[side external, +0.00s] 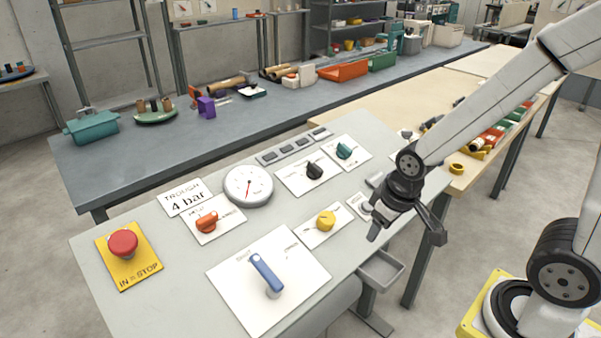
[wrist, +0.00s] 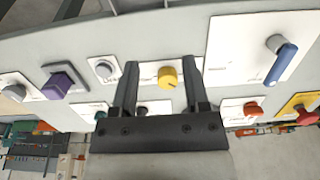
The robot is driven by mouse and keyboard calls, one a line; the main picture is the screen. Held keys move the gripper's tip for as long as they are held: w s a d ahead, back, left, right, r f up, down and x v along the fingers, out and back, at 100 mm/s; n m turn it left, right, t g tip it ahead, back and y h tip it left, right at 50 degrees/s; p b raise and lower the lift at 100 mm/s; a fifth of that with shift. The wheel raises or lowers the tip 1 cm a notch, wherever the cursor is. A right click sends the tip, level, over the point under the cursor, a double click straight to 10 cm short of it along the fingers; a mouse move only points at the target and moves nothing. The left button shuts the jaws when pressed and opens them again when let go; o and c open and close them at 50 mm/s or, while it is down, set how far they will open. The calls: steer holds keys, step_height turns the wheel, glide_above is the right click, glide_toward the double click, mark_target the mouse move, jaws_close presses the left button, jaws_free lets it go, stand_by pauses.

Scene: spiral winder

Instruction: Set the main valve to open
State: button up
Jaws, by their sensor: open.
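The blue lever handle (side external: 266,273) sits on a large white plate (side external: 312,277) at the front of the sloping panel. I take it for the main valve. Its free end points up and left, toward the left of two small labels that are too blurred to read surely. In the wrist view the blue lever (wrist: 282,66) is at the upper right. My gripper (side external: 406,230) is open and empty, above the panel's right side and well right of the lever. In the wrist view the fingers of my gripper (wrist: 161,65) frame the yellow knob from above, apart from it.
A yellow knob (side external: 326,221), orange knob (side external: 207,222), black knob (side external: 314,171), teal knob (side external: 345,151), dial gauge (side external: 248,186) and red stop button (side external: 123,243) share the panel. A purple knob (wrist: 60,83) shows in the wrist view. A grey tray (side external: 381,270) hangs at the edge.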

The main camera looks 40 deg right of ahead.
steer(key=shift+o, duration=0.2)
steer(key=r+g, duration=0.2)
steer(key=g, duration=0.1)
glide_above(259, 261)
steer(key=shift+f, duration=0.15)
steer(key=shift+f, duration=0.15)
steer(key=shift+f, duration=3.75)
